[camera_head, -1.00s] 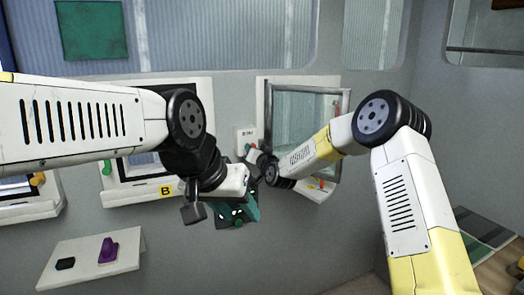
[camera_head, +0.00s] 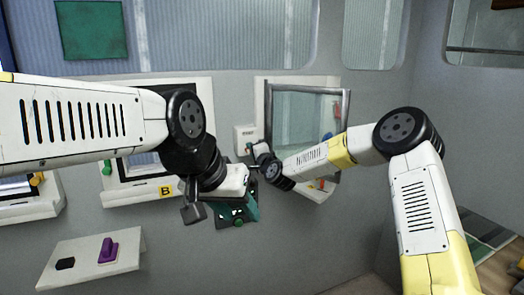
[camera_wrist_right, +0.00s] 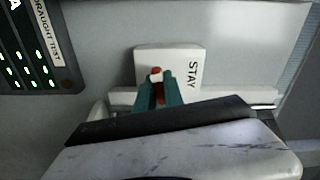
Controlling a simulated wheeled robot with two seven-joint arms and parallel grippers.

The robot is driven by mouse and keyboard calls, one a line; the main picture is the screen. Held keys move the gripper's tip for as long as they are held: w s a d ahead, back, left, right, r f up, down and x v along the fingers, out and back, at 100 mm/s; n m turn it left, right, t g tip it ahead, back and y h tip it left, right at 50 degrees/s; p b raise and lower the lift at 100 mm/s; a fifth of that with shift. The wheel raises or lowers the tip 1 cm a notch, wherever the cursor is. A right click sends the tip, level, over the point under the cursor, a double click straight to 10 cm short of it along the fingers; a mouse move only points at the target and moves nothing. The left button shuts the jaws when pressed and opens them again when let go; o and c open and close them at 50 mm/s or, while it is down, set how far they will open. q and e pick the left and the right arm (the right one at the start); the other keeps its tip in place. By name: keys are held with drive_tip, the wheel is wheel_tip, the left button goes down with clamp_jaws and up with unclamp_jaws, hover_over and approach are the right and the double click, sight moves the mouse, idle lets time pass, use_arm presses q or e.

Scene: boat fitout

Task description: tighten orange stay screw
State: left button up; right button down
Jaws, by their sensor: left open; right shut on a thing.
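The orange stay screw (camera_wrist_right: 155,86) shows in the right wrist view, orange-red with a white mark at its top. It stands at the white plate marked STAY (camera_wrist_right: 191,60). The two teal fingers of my right gripper (camera_wrist_right: 157,90) are shut on the screw, one on each side. In the head view the STAY plate (camera_head: 243,136) is on the wall left of the glazed window, and my right gripper reaches it; the screw is hidden there. My left gripper (camera_head: 251,207) is open, lower down in front of the wall, with its teal fingers partly hidden.
A dark DRAUGHT TEST panel (camera_wrist_right: 36,45) with green lights is near the STAY plate. The window frame (camera_head: 268,110) is right beside my right wrist. A small shelf (camera_head: 118,262) with a purple knob (camera_head: 108,249) and a black piece (camera_head: 66,263) is at lower left.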

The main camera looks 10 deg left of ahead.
drive_tip(key=shift+f+m, duration=0.15)
drive_tip(key=shift+m, duration=0.45)
drive_tip(key=c, duration=1.4)
unclamp_jaws()
drive_tip(key=shift+c, duration=0.2)
drive_tip(key=shift+s, duration=0.1)
drive_tip(key=v, duration=0.7)
drive_tip(key=shift+s+d, duration=0.25)
drive_tip(key=shift+s, duration=0.05)
